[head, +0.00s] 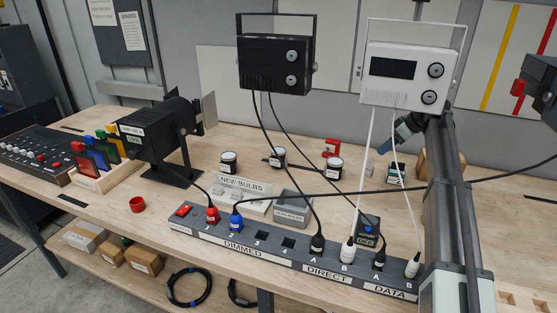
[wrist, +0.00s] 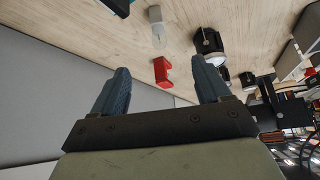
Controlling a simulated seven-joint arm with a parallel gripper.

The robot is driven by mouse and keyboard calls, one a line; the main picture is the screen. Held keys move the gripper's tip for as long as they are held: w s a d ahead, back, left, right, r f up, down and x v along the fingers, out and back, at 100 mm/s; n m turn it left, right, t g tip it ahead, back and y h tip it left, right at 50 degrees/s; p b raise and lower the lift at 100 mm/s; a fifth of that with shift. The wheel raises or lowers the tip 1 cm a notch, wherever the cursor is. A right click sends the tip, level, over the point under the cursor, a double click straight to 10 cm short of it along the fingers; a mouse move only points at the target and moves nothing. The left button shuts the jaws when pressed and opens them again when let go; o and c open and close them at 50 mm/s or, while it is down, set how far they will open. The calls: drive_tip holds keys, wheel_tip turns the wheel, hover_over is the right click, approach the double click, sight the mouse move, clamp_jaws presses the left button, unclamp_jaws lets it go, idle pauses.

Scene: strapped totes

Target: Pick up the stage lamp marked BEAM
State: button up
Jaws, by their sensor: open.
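A black stage lamp (head: 160,130) stands on a foot at the left of the bench, with small labels on its side; one seems to read COOL. A black fixture (head: 275,64) and a white fixture (head: 408,75) with yokes hang above the bench, each with two knobs and cords. Another dark fixture (head: 541,88) is cut off at the right edge. I cannot read BEAM on any of them. My gripper (wrist: 160,66) is open and empty, its blue fingers apart. In the head view my gripper (head: 405,130) is just below the white fixture, partly hidden by my arm.
A power strip (head: 290,252) with plugs and cords runs along the front. Colored gel frames (head: 95,152) and a mixer (head: 38,145) are left. Cords cross the middle.

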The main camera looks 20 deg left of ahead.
sight(278, 150)
drive_tip(key=shift+o, duration=1.3)
drive_tip(key=s+a+f+m+h, duration=0.1)
drive_tip(key=a+m, duration=0.3)
drive_tip(key=a, duration=0.9)
drive_tip(key=s+a+f+m+g+h, duration=0.1)
drive_tip(key=a+f+m+h, duration=0.1)
drive_tip(key=a, duration=1.1)
drive_tip(key=s+a+f+m+g+h, duration=0.1)
drive_tip(key=a+m, duration=0.4)
drive_tip(key=a, duration=0.8)
drive_tip(key=shift+s+f+m+h, duration=0.35)
drive_tip(key=shift+s+h, duration=0.1)
drive_tip(key=shift+h, duration=0.65)
drive_tip(key=shift+s+a+f, duration=0.1)
drive_tip(key=shift+a+f, duration=0.05)
drive_tip(key=shift+f, duration=3.6)
drive_tip(key=c, duration=1.2)
drive_tip(key=shift+r, duration=0.1)
drive_tip(key=shift+c, duration=0.2)
